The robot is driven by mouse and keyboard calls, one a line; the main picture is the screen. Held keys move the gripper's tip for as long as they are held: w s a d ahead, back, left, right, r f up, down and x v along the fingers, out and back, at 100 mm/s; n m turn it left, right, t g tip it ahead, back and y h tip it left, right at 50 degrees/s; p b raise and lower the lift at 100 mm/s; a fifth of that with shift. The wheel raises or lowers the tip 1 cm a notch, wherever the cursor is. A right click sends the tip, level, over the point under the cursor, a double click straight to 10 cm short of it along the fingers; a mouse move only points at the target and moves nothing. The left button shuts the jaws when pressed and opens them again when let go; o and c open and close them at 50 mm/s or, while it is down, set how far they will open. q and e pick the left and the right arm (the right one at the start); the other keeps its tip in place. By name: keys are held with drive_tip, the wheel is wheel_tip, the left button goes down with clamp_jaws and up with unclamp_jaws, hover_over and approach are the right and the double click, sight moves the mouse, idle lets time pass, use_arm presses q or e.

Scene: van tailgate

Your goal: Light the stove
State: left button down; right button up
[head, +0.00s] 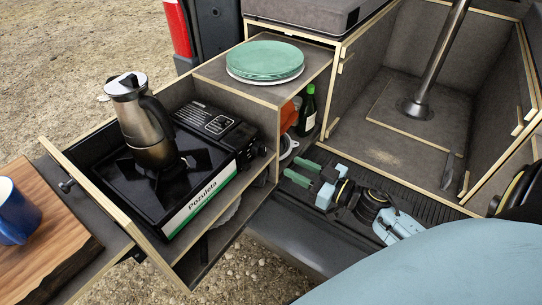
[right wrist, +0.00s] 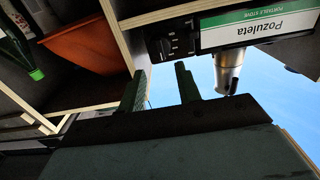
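The black portable stove (head: 150,190) sits in the pulled-out drawer, its "Pozuleta" label facing the front. A steel coffee pot (head: 146,125) stands upright on its burner. In the right wrist view, the stove's dark control panel with a round knob (right wrist: 164,46) shows beside the label, upside down. My right gripper (head: 303,171) is right of the stove, apart from it. Its two green fingers also show in the right wrist view (right wrist: 161,85), spread with nothing between them, with the panel beyond their tips. My left gripper is out of view.
Plates (head: 265,60) are stacked on the cabinet top. A green bottle (head: 307,111) and an orange container (right wrist: 88,46) are in the cabinet compartment. A blue mug (head: 16,212) stands on a wooden board (head: 45,245) at left. Wooden drawer edges surround the stove.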

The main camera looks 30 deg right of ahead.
sight(266, 152)
drive_tip(key=x, duration=0.8)
drive_tip(key=shift+w+a+b, duration=0.15)
drive_tip(key=shift+w+b, duration=0.15)
drive_tip(key=shift+b, duration=0.05)
clamp_jaws()
